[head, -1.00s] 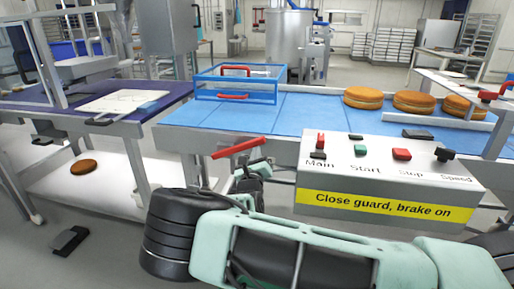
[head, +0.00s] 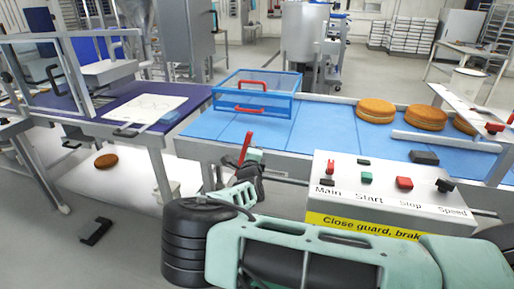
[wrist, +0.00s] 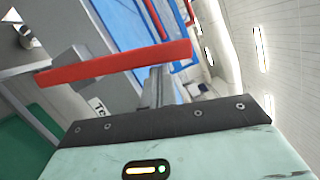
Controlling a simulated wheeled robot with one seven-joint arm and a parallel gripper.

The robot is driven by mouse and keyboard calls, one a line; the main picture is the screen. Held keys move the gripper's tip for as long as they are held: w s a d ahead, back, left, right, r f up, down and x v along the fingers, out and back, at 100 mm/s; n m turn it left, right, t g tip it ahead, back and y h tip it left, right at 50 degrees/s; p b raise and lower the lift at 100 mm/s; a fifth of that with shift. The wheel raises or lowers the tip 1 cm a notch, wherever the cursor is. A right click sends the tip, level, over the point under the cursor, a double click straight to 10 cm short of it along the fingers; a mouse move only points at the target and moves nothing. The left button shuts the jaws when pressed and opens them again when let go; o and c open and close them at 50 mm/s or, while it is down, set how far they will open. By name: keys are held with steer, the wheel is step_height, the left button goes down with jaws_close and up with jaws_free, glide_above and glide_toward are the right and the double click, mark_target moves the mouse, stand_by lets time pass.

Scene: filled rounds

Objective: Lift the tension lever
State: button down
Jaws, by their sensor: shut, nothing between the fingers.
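The red tension lever (head: 246,148) is at the front side of the blue conveyor (head: 325,130), left of the control box. It stands steeply up, its top leaning slightly right. My gripper (head: 253,158) is shut and empty, close beside the lever's right side. In the wrist view the lever (wrist: 115,64) crosses in front of my gripper (wrist: 157,84) as a long red bar. I cannot tell whether the fingertips touch it.
The control box (head: 400,205) with its switches stands right of my gripper, close to my arm. A blue-framed guard with red handles (head: 258,96) sits on the conveyor. Several round filled cakes (head: 376,110) lie at the right. A tray table (head: 85,130) stands at the left.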

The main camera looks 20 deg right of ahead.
steer(key=shift+w+a+r+p, duration=0.3)
steer(key=shift+w+a+r, duration=0.1)
steer(key=shift+a, duration=0.25)
